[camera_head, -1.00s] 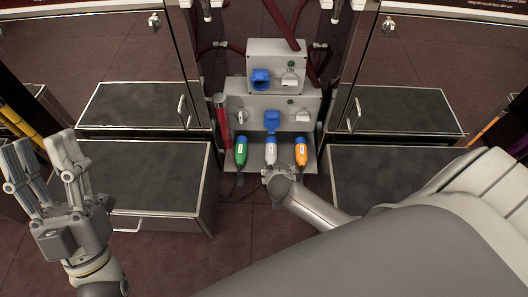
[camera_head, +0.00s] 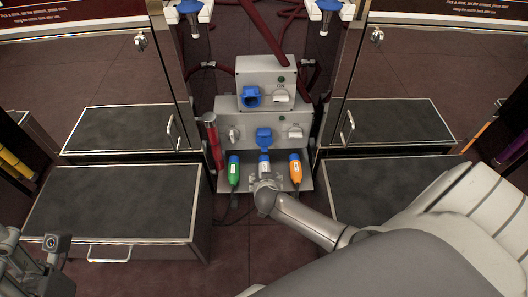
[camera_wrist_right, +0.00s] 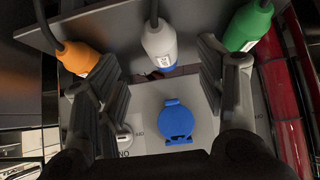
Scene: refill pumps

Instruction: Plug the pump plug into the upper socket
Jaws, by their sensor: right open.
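Three plugs lie side by side on a grey shelf: a green one (camera_head: 234,172), a white one with a blue end (camera_head: 264,168) and an orange one (camera_head: 295,170). Their labels are too small to read. The upper socket (camera_head: 251,97) is blue, with a dark opening, on the upper grey box. A lower blue socket (camera_head: 264,134) is on the box below. My right gripper (camera_head: 264,183) is at the white plug. In the wrist view its open fingers (camera_wrist_right: 163,82) stand either side of the white plug (camera_wrist_right: 160,46). My left gripper (camera_head: 28,262) is partly cut off at lower left.
A white switch (camera_head: 283,96) is beside the upper socket. A red cylinder (camera_head: 213,142) stands left of the boxes. Dark-topped drawer units (camera_head: 120,200) flank the shelf, and dark red hoses run above it.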

